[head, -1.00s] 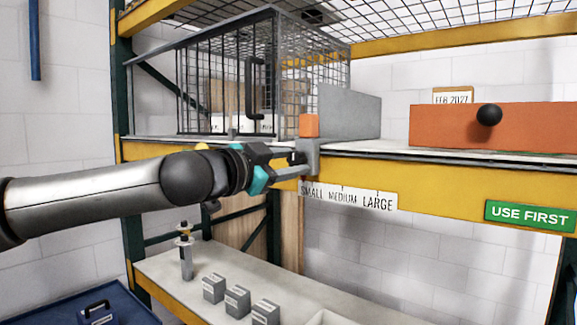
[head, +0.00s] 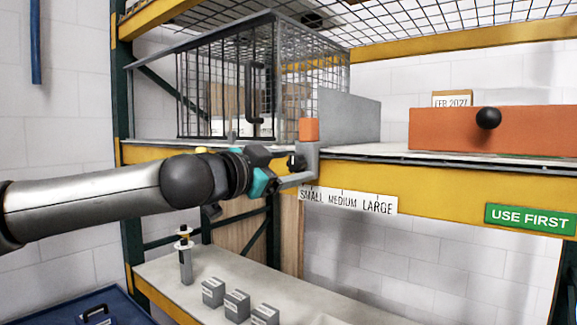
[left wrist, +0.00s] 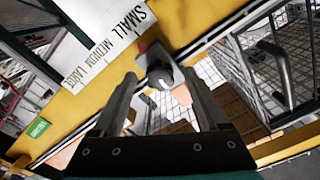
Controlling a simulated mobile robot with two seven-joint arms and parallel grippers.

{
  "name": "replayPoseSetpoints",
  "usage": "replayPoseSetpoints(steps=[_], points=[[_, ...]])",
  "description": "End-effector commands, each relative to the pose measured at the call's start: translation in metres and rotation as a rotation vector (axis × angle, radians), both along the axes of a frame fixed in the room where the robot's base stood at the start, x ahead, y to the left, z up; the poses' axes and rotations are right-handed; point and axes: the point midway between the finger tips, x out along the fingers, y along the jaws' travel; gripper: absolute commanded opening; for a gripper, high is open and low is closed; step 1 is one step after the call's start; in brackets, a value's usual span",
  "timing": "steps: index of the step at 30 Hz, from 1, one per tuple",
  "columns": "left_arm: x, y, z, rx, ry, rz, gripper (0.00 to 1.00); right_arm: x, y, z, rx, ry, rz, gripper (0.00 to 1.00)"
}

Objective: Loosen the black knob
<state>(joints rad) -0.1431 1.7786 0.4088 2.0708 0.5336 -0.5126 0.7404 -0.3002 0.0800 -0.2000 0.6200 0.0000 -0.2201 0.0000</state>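A small black knob (head: 297,162) sits on the left side of a grey bracket (head: 310,158) clamped at the shelf's front edge, with an orange block (head: 309,129) on top. My left gripper (head: 294,170) is at this knob, its fingers apart on either side of it. In the left wrist view the knob (left wrist: 160,76) shows between the two open fingertips (left wrist: 160,80); I cannot tell whether they touch it. Another black, ball-shaped knob (head: 488,117) is on the front of an orange box (head: 540,132) at the right. My right gripper is not in view.
A wire cage (head: 225,85) stands on the shelf behind my left gripper. A yellow beam (head: 440,195) carries a size label (head: 348,201) and a green sign (head: 530,217). Several grey blocks (head: 237,306) and a pump-like object (head: 185,258) stand on the lower shelf.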

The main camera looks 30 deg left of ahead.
Motion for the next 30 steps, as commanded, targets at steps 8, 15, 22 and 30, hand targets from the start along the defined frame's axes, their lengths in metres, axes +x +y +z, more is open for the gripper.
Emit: replayPoseSetpoints(steps=[8, 15, 22, 30], points=[[-0.001, 0.001, 0.000, -0.001, -0.001, 0.002, 0.77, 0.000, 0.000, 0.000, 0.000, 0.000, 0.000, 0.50], [-0.013, 0.005, 0.002, -0.006, -0.006, 0.010, 0.77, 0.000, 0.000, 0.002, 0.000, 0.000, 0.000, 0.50], [-0.025, 0.002, 0.002, -0.004, -0.004, 0.000, 0.77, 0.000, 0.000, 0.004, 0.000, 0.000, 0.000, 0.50], [-0.044, 0.006, 0.000, -0.011, -0.010, 0.011, 0.77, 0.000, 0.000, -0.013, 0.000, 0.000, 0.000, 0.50]])
